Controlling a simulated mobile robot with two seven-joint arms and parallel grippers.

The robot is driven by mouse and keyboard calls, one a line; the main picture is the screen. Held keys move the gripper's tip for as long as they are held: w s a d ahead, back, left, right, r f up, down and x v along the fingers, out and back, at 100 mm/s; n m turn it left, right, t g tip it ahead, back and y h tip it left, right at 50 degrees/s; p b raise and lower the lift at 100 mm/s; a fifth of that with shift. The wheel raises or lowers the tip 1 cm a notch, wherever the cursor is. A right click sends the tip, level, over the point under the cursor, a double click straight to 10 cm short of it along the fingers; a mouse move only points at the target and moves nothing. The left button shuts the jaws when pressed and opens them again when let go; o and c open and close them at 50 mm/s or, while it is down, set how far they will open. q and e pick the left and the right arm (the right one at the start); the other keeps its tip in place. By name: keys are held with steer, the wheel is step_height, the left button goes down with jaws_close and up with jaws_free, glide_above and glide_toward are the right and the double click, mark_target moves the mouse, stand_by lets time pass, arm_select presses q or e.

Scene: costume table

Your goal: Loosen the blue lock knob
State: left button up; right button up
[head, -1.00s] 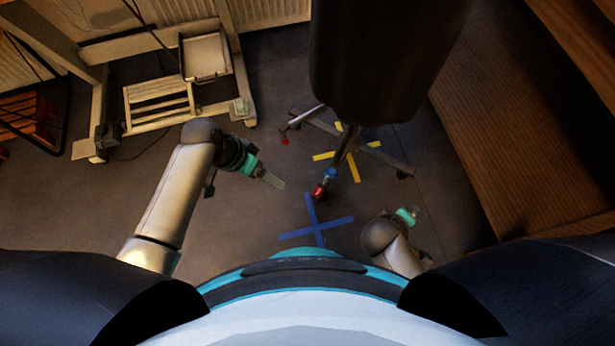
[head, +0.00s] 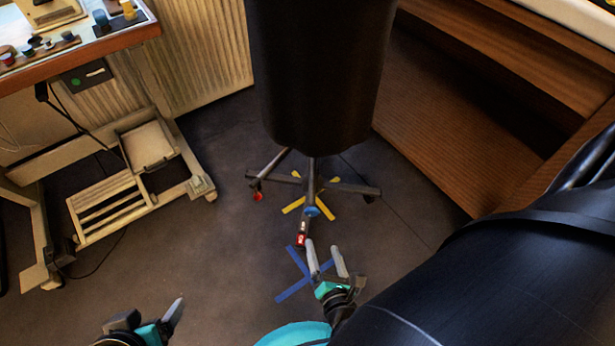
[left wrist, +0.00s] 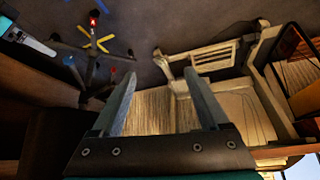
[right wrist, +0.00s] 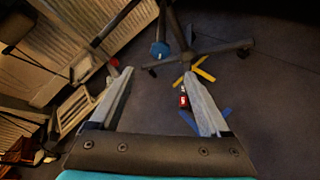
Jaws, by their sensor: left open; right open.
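In the right wrist view the knob (right wrist: 159,50) shows beyond and between my fingertips. My right gripper (head: 324,248) is open and empty, nearer to me than the knob, and apart from it. My left gripper (head: 152,318) is open and empty at the lower left, far from the stand. The left wrist view looks past its fingers (left wrist: 161,80) toward the trolley frame and radiator.
Blue tape (head: 292,288) and yellow tape (head: 293,205) crosses mark the floor. A cream trolley frame (head: 130,190) and a table (head: 90,50) are left. Wooden steps (head: 455,130) are right.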

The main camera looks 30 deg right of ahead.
mark_target(313, 213)
steer(key=b+x, duration=0.3)
steer(key=x, duration=0.7)
steer(key=shift+b+x, duration=0.65)
steer(key=shift+x, duration=0.25)
steer(key=shift+b+x, duration=0.35)
steer(key=shift+x, duration=0.45)
arm_select(q)
steer(key=w+d+r+t+h, duration=0.3)
steer(key=d+t+h, duration=0.2)
steer(key=d+t, duration=0.4)
steer(key=shift+d+t, duration=0.2)
steer(key=shift+t, duration=0.2)
arm_select(e)
steer(key=shift+w+d+f, duration=0.2)
steer(key=shift+w+d, duration=0.05)
steer(key=shift+w, duration=0.25)
steer(key=shift+c, duration=0.2)
